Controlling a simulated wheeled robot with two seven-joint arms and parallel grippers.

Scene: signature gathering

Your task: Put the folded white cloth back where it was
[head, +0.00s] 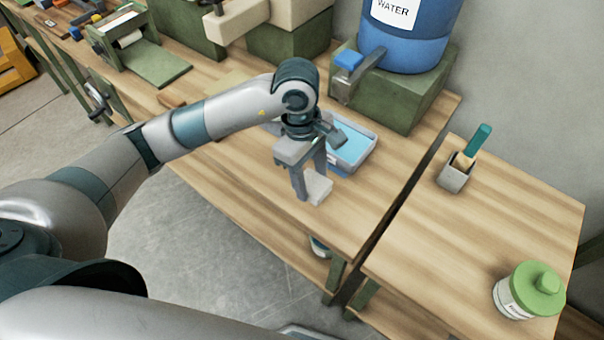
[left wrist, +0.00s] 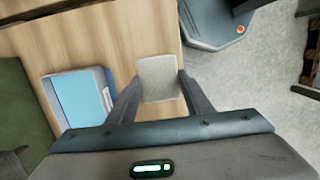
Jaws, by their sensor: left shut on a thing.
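The folded white cloth (head: 318,187) is a small pale block between the fingers of my left gripper (head: 311,193), near the front edge of the wooden table. In the left wrist view the cloth (left wrist: 158,78) sits between the two fingertips of the left gripper (left wrist: 156,88), which is shut on it. I cannot tell whether the cloth touches the tabletop. My right gripper is not in view.
A grey tray with a blue inside (head: 357,152) lies just behind the gripper. A blue water container (head: 405,40) stands on a green block (head: 400,95). The right table (head: 440,225) holds a brush in a metal cup (head: 455,175) and a green-lidded jar (head: 528,292).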

